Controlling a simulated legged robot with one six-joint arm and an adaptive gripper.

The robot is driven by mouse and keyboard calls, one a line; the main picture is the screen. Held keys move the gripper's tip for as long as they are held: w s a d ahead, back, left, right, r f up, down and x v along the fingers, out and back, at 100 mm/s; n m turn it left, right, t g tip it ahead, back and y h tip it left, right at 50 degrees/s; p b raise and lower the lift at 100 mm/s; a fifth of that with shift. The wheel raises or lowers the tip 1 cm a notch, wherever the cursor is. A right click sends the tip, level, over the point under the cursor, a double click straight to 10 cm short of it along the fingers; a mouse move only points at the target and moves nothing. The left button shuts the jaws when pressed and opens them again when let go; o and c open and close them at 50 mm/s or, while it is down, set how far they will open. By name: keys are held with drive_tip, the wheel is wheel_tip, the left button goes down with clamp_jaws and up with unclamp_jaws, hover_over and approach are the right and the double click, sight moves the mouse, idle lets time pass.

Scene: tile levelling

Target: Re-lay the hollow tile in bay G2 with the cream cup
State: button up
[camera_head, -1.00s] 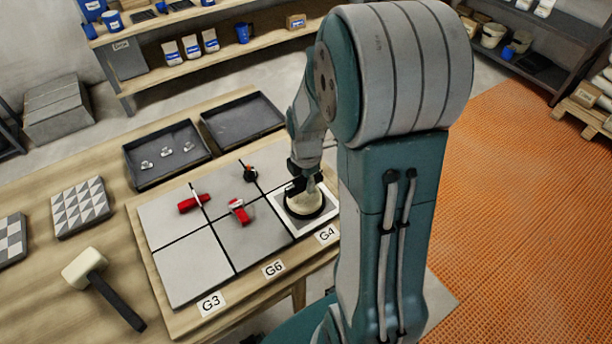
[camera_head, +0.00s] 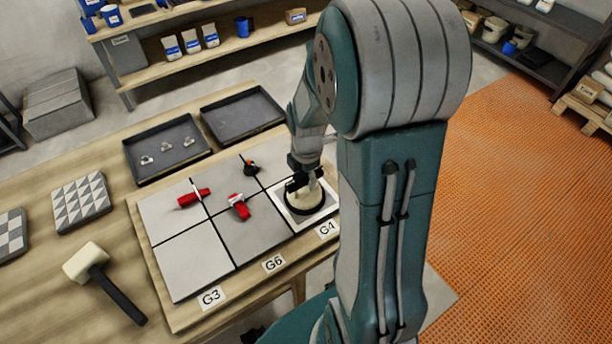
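A cream cup (camera_head: 304,201) with a black ring around its base sits on the pale-bordered bay behind the G4 label (camera_head: 327,228), at the front right of the tile board. My gripper (camera_head: 303,184) is at the top of the cup, pointing down. The dark fingers overlap the cup's upper part, and I cannot tell whether they are closed on it. No G2 label is readable. The visible labels are G3 (camera_head: 211,297), G6 (camera_head: 274,264) and G4. The tile under the cup is mostly hidden.
Two red tools (camera_head: 238,206) (camera_head: 194,198) and a small black-and-orange item (camera_head: 250,167) lie on the grey tiles. Behind are a tray with small metal pieces (camera_head: 147,160) and an empty tray (camera_head: 243,116). A mallet (camera_head: 88,264) and patterned tiles (camera_head: 81,202) lie left.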

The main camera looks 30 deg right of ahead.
idle(0.3)
wheel_tip(320, 180, up, 12)
drive_tip(key=s+a+r+m+t, duration=0.5)
drive_tip(key=s+a+r+m, duration=0.4)
drive_tip(key=m, duration=0.9)
drive_tip(key=s+a, duration=0.2)
drive_tip(key=s, duration=0.1)
drive_tip(key=shift+s+a+t, duration=0.2)
drive_tip(key=shift+s+t, duration=0.1)
drive_tip(key=shift+s, duration=0.05)
idle(0.3)
